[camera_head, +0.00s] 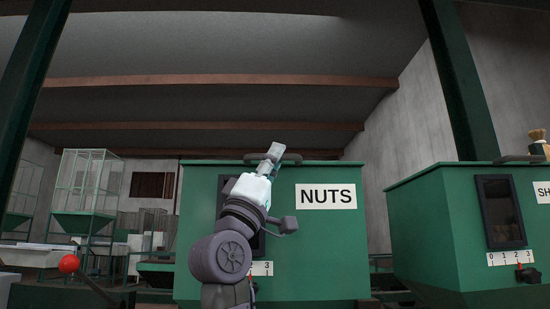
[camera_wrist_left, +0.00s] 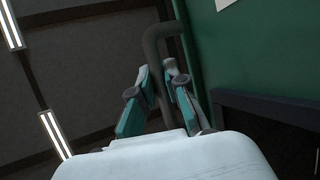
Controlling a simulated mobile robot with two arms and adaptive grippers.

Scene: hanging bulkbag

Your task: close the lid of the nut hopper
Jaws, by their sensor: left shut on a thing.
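The nut hopper (camera_head: 316,255) is a green box with a white NUTS label (camera_head: 325,196), right of centre in the head view. Its lid shows only as a thin edge along the top, so I cannot tell how far it is open. A dark bar handle (camera_head: 292,157) stands at that top edge. My left gripper (camera_head: 274,152) reaches up in front of the hopper and is shut on the handle. In the left wrist view the dark bent handle (camera_wrist_left: 153,45) passes between the teal fingers of my left gripper (camera_wrist_left: 158,80). My right gripper is not in view.
A second green hopper (camera_head: 425,235) with a dark handle (camera_head: 519,158) and a brush (camera_head: 537,140) on top stands at the right. A red ball knob (camera_head: 69,264) is at lower left. Glass-sided bins (camera_head: 88,182) stand behind. Dark green posts frame both sides.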

